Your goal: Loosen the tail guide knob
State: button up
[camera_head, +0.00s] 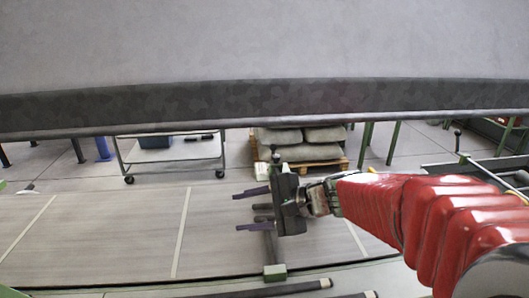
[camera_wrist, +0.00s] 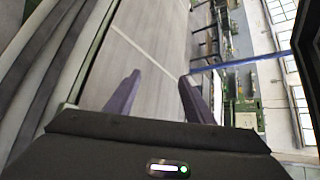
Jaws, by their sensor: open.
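My gripper (camera_head: 238,212) is open and points left in the head view. Its two purple-grey fingers are apart, and they also show in the wrist view (camera_wrist: 160,79) with nothing held between them. A dark post with a green foot (camera_head: 274,272) stands by my gripper in the head view, partly hidden by it. A similar black ball handle (camera_head: 457,133) stands at the right. I cannot tell which part, if any, is the tail guide knob.
A large grey overhead panel (camera_head: 260,45) fills the top of the head view. A metal cart (camera_head: 170,152) and a pallet with grey sacks (camera_head: 302,146) stand behind. Dark bars (camera_head: 290,288) run along the bottom.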

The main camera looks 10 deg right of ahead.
jog(key=w+d+f+m+t, duration=0.1)
jog(key=w+d+m+t, duration=0.2)
jog(key=w+m, duration=0.35)
jog(key=w+d+f+m+t, duration=0.1)
jog(key=w+d+m+t, duration=0.25)
jog(key=w, duration=0.65)
jog(key=w+d+f+m+t+h, duration=0.4)
jog(key=w+d+f+m, duration=0.1)
jog(key=w+d+m, duration=0.4)
jog(key=shift+w+d+f+h, duration=0.3)
jog(key=shift+d+f, duration=0.1)
jog(key=shift+d, duration=0.8)
